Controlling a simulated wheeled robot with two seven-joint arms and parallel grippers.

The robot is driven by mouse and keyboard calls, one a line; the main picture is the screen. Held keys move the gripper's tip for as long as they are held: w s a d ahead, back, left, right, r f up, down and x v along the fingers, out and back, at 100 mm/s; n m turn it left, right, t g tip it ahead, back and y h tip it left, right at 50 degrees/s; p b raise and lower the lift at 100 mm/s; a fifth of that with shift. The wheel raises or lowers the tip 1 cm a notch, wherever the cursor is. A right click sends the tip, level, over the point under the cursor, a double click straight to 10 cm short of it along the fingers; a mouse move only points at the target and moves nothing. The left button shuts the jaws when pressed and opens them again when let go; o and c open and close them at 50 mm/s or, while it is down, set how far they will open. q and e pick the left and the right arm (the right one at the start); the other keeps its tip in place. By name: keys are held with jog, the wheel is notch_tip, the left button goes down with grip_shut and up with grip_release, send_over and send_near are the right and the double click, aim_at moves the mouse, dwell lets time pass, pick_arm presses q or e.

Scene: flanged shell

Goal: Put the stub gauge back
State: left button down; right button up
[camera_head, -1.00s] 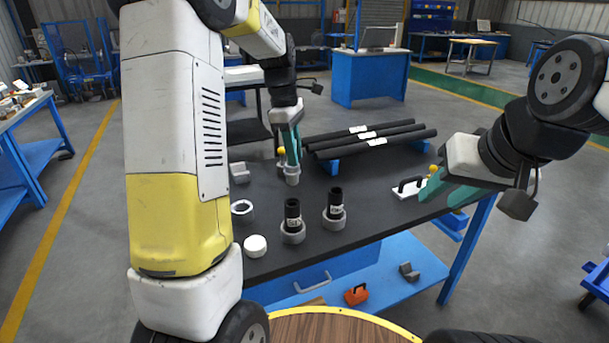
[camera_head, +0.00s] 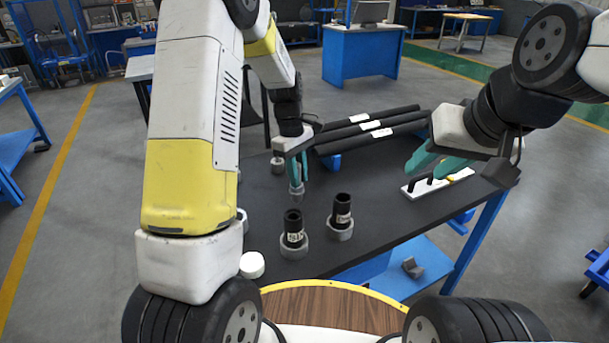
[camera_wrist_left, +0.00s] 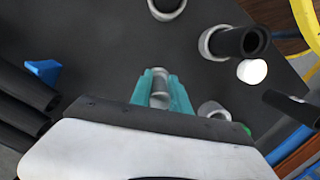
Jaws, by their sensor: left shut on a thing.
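My left gripper (camera_head: 297,184) is shut on a short grey cylinder (camera_wrist_left: 159,84), which looks like the stub gauge. It holds the cylinder upright over the dark table, left of the middle; whether the lower end touches the table cannot be told. In the left wrist view the cylinder sits between the teal fingers (camera_wrist_left: 162,97). My right gripper (camera_head: 437,165) is empty, its teal fingers apart, above a white plate (camera_head: 462,177) with black uprights at the table's right side.
Two black tubes (camera_head: 293,222) (camera_head: 342,205) stand in grey rings near the front. A white cap (camera_head: 252,265) lies front left. Black pipes (camera_head: 370,130) lie across the back. A small grey post (camera_head: 277,165) stands behind the left gripper. The table (camera_head: 390,222) is clear right of the tubes.

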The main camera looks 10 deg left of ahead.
pick_arm(q)
jog(key=shift+f, duration=2.05)
jog(key=c, duration=1.2)
grip_release()
jog(key=shift+f, duration=0.1)
jog(key=shift+c, duration=0.2)
